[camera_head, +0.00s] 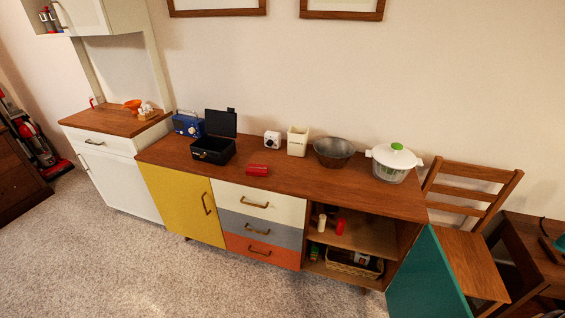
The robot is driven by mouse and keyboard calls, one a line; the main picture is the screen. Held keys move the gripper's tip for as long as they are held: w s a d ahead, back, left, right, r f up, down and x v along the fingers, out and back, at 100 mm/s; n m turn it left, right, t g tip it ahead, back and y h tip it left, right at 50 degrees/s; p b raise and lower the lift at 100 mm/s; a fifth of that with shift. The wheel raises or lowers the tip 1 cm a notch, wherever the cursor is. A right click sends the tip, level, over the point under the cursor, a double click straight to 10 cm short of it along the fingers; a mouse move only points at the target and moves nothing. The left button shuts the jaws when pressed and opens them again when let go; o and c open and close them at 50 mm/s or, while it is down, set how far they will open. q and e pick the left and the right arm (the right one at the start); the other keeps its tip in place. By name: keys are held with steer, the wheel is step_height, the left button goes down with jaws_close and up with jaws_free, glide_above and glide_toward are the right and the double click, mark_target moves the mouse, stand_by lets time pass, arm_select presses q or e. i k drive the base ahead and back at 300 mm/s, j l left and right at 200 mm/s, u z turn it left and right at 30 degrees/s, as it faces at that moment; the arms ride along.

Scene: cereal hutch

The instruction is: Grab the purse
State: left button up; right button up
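A small red item (258,170) lies flat on the wooden top of the sideboard (290,186), near its front edge. It may be the purse, but it is too small to be sure. An open black box (212,151) with its lid raised stands to its left, apart from it. Neither of my grippers is in view.
A blue radio (187,124), white device (272,139), cream canister (298,141), metal bowl (334,152) and salad spinner (393,162) stand on the sideboard. Its teal door (430,285) is open at the right, near a wooden chair (470,255). Carpet (120,265) in front is clear.

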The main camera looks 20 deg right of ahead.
mark_target(260, 170)
steer(key=i+l+z, duration=0.2)
steer(key=i, duration=0.2)
steer(key=i+l+z, duration=0.25)
steer(key=i, duration=0.15)
steer(key=i+l, duration=0.1)
steer(key=i, duration=0.15)
